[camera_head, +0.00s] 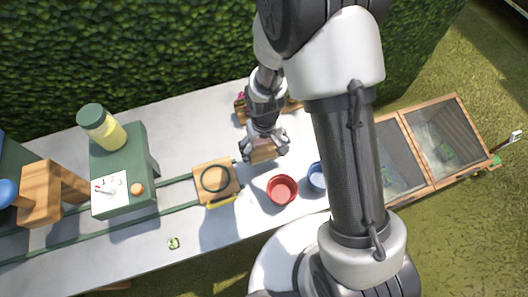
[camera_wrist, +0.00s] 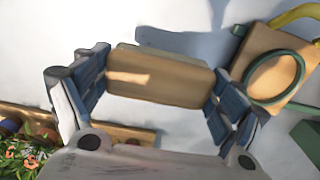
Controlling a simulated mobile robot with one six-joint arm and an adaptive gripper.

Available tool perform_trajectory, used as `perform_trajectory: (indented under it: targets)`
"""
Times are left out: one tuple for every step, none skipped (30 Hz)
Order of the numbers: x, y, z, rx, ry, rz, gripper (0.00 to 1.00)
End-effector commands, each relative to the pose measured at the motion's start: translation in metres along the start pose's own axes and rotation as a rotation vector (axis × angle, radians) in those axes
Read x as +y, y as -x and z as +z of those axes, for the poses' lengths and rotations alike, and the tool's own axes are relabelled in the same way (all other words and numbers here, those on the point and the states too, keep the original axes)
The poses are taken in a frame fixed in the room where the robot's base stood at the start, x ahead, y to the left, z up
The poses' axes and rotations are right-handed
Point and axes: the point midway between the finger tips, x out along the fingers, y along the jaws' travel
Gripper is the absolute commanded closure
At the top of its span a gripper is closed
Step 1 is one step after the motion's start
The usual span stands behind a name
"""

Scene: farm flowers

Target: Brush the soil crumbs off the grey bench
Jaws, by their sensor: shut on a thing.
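My gripper (camera_head: 264,150) is over the grey bench (camera_head: 230,234), just right of a wooden board. It is shut on a tan wooden block (camera_wrist: 160,76), which looks like the back of a brush. The block spans between the two blue-grey finger pads of my gripper (camera_wrist: 158,92) in the wrist view. In the head view the block (camera_head: 264,155) is partly covered by the fingers. Any bristles are hidden beneath it. I cannot make out soil crumbs on the bench in either view.
A red pot (camera_head: 282,190) and a blue pot (camera_head: 316,177) stand close right. A board with a dark ring (camera_head: 216,181) lies left, beside a green machine (camera_head: 124,166). A flower tray (camera_wrist: 118,133) is behind. The bench front is mostly clear except a small green item (camera_head: 173,243).

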Motion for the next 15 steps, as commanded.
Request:
perform_trajectory:
  targets:
    - [0.001,0.008,-0.001,0.001,-0.001,0.000,0.35]
    - [0.001,0.011,-0.002,0.000,-0.001,0.000,0.35]
    - [0.001,0.014,-0.002,0.000,-0.002,0.000,0.35]
    - [0.002,0.017,-0.003,0.000,-0.002,0.000,0.35]
    - [0.002,0.020,-0.003,0.000,-0.002,0.000,0.35]
    - [0.002,0.023,-0.004,0.000,-0.002,0.000,0.35]
    - [0.003,0.026,-0.005,0.000,-0.003,0.000,0.35]
    - [0.003,0.028,-0.005,0.001,-0.003,0.000,0.35]
    - [0.003,0.031,-0.006,0.001,-0.003,0.000,0.35]
    - [0.003,0.032,-0.006,0.001,-0.003,0.000,0.35]
    - [0.003,0.033,-0.006,0.001,-0.003,0.000,0.35]
    - [0.003,0.034,-0.007,0.001,-0.003,0.000,0.35]
    - [0.003,0.034,-0.007,0.001,-0.003,0.000,0.35]
    - [0.004,0.034,-0.007,0.000,-0.003,0.000,0.35]
    - [0.004,0.034,-0.007,0.000,-0.003,0.000,0.35]
